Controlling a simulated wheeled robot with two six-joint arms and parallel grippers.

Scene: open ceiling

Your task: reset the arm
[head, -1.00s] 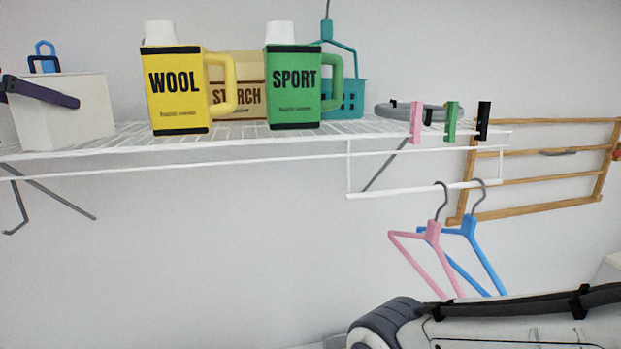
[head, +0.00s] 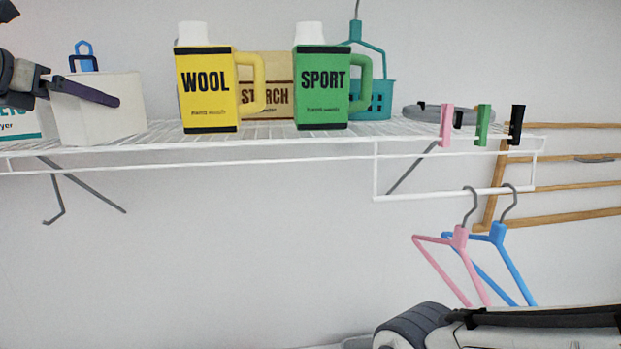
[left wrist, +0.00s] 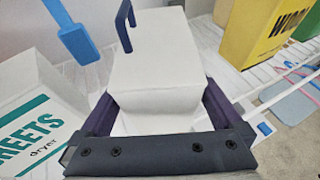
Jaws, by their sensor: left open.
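My left gripper (head: 85,91) comes in from the left edge at the shelf's left end. In the head view one dark purple finger lies across the front of a plain white box (head: 105,122); the other finger is hidden. In the left wrist view the open gripper (left wrist: 160,98) has its fingers on either side of the white box (left wrist: 155,62). I cannot tell whether they touch it. The box stands on the white wire shelf (head: 270,146). My right gripper is out of view.
A SHEETS box (left wrist: 35,115) stands close left of the gripper. A yellow WOOL jug (head: 208,105) and green SPORT jug (head: 322,100) stand to the right. A pink hanger (head: 459,238) and blue hanger (head: 497,236) hang below. The wall under the shelf's left part is clear.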

